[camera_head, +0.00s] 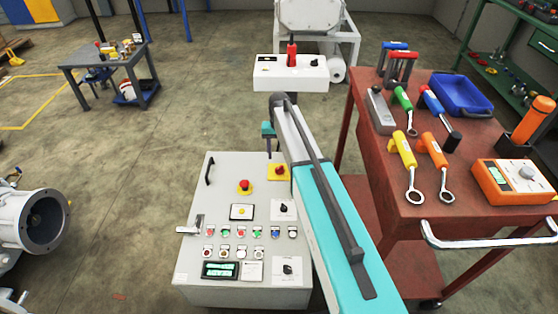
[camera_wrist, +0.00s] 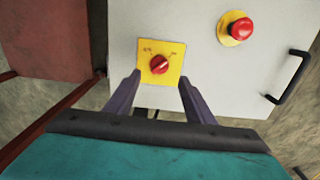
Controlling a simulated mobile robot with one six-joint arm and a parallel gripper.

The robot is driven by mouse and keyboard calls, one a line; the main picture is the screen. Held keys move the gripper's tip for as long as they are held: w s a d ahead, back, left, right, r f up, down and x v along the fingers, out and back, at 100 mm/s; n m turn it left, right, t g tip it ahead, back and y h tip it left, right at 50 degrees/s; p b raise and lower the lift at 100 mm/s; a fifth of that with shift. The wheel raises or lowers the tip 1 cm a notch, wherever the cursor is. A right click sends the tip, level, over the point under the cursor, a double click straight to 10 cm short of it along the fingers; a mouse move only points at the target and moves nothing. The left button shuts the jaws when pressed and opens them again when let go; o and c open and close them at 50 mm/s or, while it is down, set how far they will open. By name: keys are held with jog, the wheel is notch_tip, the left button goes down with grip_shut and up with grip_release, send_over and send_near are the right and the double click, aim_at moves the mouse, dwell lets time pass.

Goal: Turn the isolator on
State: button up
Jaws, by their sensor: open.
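The isolator is a red rotary knob on a yellow plate (camera_wrist: 159,64) on the pale grey control panel (camera_wrist: 200,60). In the head view the isolator (camera_head: 279,172) is at the panel's upper right, partly hidden by my arm. Small marks flank the knob, too blurred to read surely. My gripper (camera_wrist: 159,77) is open, its two dark fingers either side of the plate's lower part in the wrist view, with nothing between them. I cannot tell how far the fingertips are from the knob. In the head view my gripper (camera_head: 267,146) shows above the panel's upper edge.
A red emergency button (camera_wrist: 240,29) and a black handle (camera_wrist: 290,77) are beside the isolator. The panel carries several more buttons and switches. A red tool trolley (camera_head: 440,190) with wrenches stands to the right.

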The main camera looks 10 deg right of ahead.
notch_tip(320, 180, up, 6)
jog(key=shift+r, duration=0.2)
jog(key=shift+r, duration=0.1)
dwell(0.6)
